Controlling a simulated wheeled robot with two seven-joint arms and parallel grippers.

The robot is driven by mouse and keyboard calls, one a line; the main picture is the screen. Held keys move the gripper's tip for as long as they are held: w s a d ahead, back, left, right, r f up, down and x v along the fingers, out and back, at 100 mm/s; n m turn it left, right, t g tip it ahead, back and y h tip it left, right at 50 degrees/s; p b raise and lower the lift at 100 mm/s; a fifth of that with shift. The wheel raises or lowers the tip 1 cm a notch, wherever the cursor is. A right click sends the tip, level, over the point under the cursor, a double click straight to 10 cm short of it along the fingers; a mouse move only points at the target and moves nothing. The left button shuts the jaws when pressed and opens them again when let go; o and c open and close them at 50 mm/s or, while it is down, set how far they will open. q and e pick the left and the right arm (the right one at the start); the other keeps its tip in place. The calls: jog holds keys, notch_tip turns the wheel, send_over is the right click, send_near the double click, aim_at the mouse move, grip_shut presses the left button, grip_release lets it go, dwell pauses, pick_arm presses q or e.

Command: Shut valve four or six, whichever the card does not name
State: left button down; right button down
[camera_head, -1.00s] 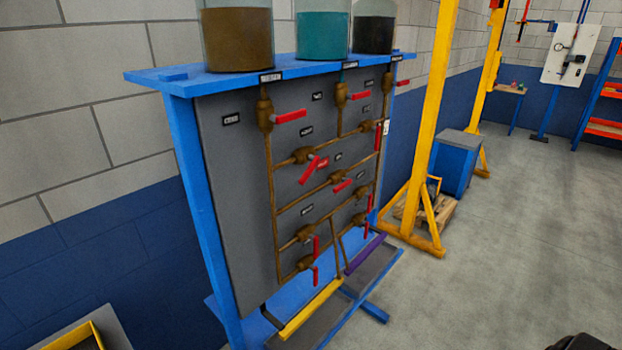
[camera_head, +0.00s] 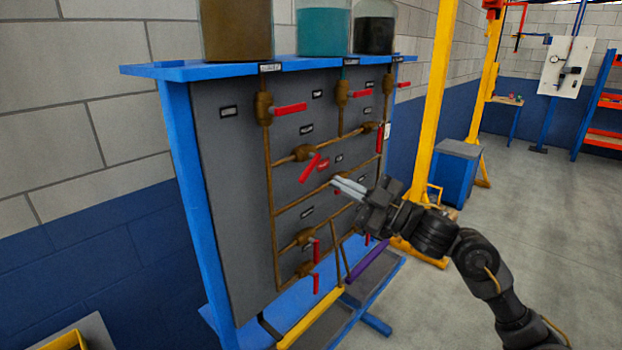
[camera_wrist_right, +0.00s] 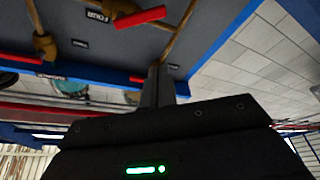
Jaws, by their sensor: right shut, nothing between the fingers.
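The grey panel (camera_head: 235,150) carries brown pipes and several valves with red handles. My right gripper (camera_head: 336,184) is shut and empty, its fingers pointing left at the panel's middle, in front of a valve there that it mostly hides. In the right wrist view its fingers (camera_wrist_right: 157,85) are together. A label reading FOUR (camera_wrist_right: 97,16) shows there beside a red handle (camera_wrist_right: 140,17), apart from the fingers. A valve with a tilted handle (camera_head: 310,168) sits up-left of the fingers. A small white card (camera_head: 387,130) is on the panel's right side; its text is unreadable. Label six cannot be made out.
Glass tanks with brown (camera_head: 237,30), teal (camera_head: 323,31) and dark liquid (camera_head: 374,35) stand on the blue frame's top shelf (camera_head: 190,69). A yellow post (camera_head: 433,90) rises right of the panel. A yellow bar (camera_head: 310,318) and a purple bar (camera_head: 368,262) lie low in front.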

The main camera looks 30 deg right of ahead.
aim_at(309, 172)
jog(key=w+a+p, duration=0.1)
jog(key=w+p, duration=0.1)
jog(key=w, duration=0.1)
jog(key=w+a+p, duration=0.1)
jog(key=w, duration=0.2)
jog(key=w+a+p, duration=0.1)
jog(key=w+p, duration=0.1)
jog(key=w, duration=0.1)
jog(key=shift+a+r+p, duration=0.2)
jog(key=shift+r+p, duration=0.05)
jog(key=shift+p, duration=0.1)
jog(key=shift+d+f+y, duration=0.25)
jog(key=shift+f+y, duration=0.05)
jog(key=shift+f, duration=0.15)
